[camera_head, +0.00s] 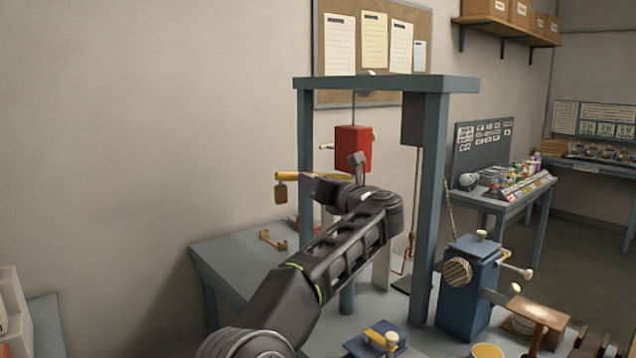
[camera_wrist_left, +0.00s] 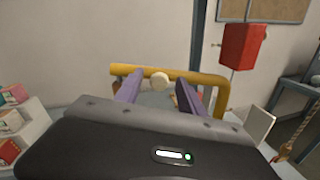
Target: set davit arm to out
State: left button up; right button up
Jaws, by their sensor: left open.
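A yellow bar that looks like the davit arm (camera_head: 290,176) sticks out to the left, with a small brown block (camera_head: 280,193) at its outer end. My right gripper is not in view.
A blue-grey frame (camera_head: 433,180) stands on the bench (camera_head: 235,268), with a red block (camera_head: 353,147) hanging in it. A blue box with a wooden knob (camera_head: 468,290) stands at the right.

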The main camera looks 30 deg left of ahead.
pick_arm(q)
jog(key=shift+s+d, duration=0.1)
jog(key=b+v, duration=0.3)
jog(key=v, duration=0.4)
jog(key=shift+s+d, duration=0.15)
jog(key=shift+d, duration=0.1)
